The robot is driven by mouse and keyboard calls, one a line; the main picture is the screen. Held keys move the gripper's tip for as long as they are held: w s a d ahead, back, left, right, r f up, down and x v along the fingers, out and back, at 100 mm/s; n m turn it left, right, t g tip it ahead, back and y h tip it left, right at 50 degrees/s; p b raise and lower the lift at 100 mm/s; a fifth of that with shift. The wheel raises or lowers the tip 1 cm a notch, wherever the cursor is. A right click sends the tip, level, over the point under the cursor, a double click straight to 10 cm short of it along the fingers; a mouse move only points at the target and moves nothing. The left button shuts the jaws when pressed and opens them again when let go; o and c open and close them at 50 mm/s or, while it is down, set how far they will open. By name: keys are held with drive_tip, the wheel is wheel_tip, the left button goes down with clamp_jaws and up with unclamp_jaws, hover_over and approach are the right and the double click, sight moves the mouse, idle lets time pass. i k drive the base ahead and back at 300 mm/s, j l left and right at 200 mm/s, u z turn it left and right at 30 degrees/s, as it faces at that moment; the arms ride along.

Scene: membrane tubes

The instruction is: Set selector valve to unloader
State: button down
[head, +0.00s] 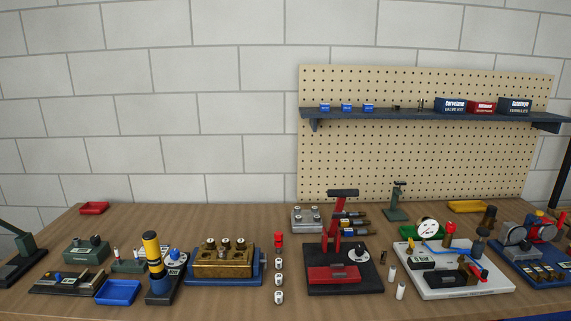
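Two white round dials with knobs could be the selector valve; I cannot tell which, and no label is readable. One dial with a blue knob (174,255) stands left of centre, partly behind a black-and-yellow striped post. The other, with a black knob (358,252), sits at the back right of a black-based red press (333,273). The direction each knob points is too small to tell. My gripper is not in view.
Several white cylinders (279,281) stand in a row beside the press. A white board with a gauge (455,285) is at right. A pegboard shelf (420,114) hangs behind.

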sight(412, 245)
drive_tip(key=k+j+u, duration=0.15)
drive_tip(key=i+l+u, duration=0.1)
drive_tip(key=l, duration=0.25)
drive_tip(key=i+l+u, duration=0.1)
drive_tip(key=l, duration=0.3)
drive_tip(key=i+l+u, duration=0.1)
drive_tip(key=i+l, duration=0.15)
drive_tip(key=l, duration=0.2)
drive_tip(key=i+l+u, duration=0.15)
drive_tip(key=l, duration=0.3)
drive_tip(key=i+l+u, duration=0.1)
drive_tip(key=l, duration=0.35)
drive_tip(key=i+l+u, duration=0.1)
drive_tip(key=l, duration=0.35)
